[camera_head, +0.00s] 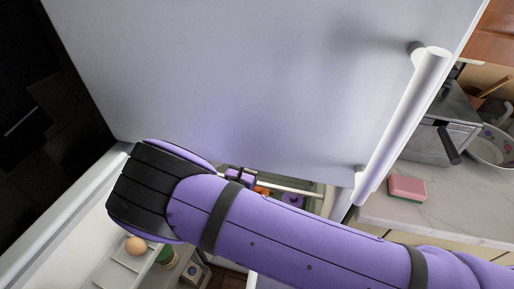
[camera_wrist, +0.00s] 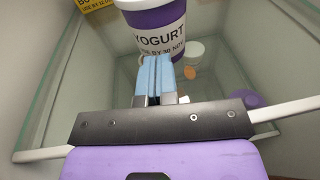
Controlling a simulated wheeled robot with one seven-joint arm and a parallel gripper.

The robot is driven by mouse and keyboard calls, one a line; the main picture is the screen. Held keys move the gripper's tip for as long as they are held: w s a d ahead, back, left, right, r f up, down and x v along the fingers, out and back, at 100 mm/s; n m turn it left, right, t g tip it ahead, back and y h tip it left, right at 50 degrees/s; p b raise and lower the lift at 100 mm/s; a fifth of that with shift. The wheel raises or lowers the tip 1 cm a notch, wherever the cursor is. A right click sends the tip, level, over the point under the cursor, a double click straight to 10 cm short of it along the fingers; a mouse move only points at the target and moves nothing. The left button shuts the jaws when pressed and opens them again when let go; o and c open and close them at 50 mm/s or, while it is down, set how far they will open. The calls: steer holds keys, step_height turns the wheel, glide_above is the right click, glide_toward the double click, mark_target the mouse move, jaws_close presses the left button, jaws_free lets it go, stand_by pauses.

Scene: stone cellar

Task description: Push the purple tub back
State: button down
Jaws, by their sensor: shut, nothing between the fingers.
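The purple tub (camera_wrist: 155,22) is a purple and white yogurt tub with "YOGURT" lettering. It stands upright at the top of the wrist view, on a glass shelf inside the fridge. My gripper (camera_wrist: 155,62) is shut and empty, its light blue fingers pointing at the tub's lower front. The fingertips overlap the tub's lower edge in the picture; I cannot tell whether they touch it. In the head view my arm reaches into the fridge, and I cannot make out the tub or fingertips there.
A yellow package (camera_wrist: 92,4) is left of the tub. A white container (camera_wrist: 195,50), an orange-brown item (camera_wrist: 190,72) and a purple item (camera_wrist: 246,98) are to the right. Glass walls (camera_wrist: 50,95) flank the space. A large door (camera_head: 250,80) hangs above my arm; an egg (camera_head: 135,245) sits lower left.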

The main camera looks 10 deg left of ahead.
steer(key=shift+w+d, duration=0.1)
steer(key=shift+w, duration=0.25)
